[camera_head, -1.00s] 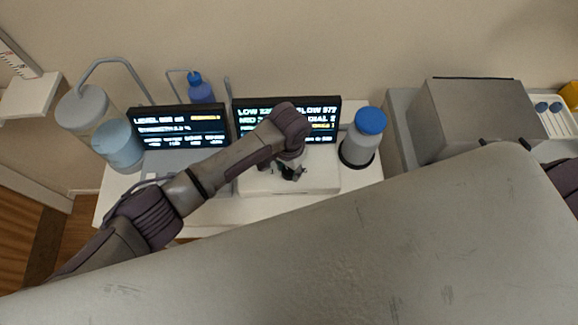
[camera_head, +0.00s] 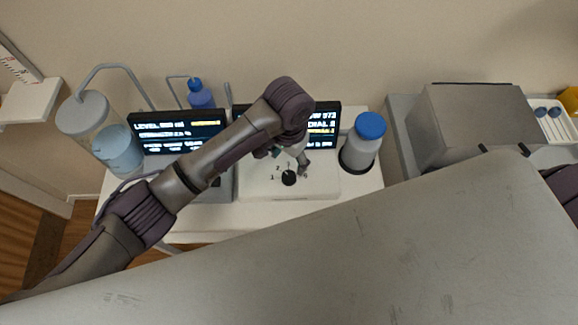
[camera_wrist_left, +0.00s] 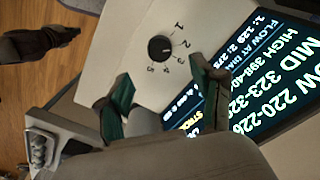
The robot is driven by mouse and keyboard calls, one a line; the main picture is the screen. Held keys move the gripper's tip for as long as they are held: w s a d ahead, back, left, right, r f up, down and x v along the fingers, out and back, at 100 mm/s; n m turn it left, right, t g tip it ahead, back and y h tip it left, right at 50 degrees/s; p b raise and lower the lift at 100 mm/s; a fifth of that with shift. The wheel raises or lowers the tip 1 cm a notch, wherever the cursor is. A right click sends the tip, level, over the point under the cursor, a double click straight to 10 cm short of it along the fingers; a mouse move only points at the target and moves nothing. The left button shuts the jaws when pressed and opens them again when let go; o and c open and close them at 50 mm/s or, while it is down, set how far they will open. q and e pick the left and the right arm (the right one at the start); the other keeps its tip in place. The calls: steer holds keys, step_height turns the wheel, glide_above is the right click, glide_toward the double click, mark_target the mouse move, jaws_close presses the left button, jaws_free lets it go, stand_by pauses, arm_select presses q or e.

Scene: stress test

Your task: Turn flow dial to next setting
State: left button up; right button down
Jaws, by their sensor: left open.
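The flow dial is a round black knob (camera_head: 289,178) on the sloped face of a white box (camera_head: 325,182), with numbers printed around it. It also shows in the left wrist view (camera_wrist_left: 160,48); the exact pointer setting is too small to tell. My left gripper (camera_head: 288,158) is just behind the dial, apart from it, beside the screen. In the left wrist view its green-padded fingers (camera_wrist_left: 162,86) are spread, with nothing between them. A screen with flow ranges (camera_wrist_left: 262,75) stands behind the dial; my arm partly covers it in the head view (camera_head: 325,125). My right gripper is out of view.
A blue-capped bottle (camera_head: 361,145) stands right of the box. A second screen (camera_head: 180,132), a blue bottle (camera_head: 200,95) and a clear water vessel (camera_head: 118,150) are to the left. A grey metal box (camera_head: 475,120) stands at the right.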

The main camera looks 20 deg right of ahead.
arm_select(q)
steer(key=shift+r, duration=1.7)
steer(key=shift+s+d, duration=0.1)
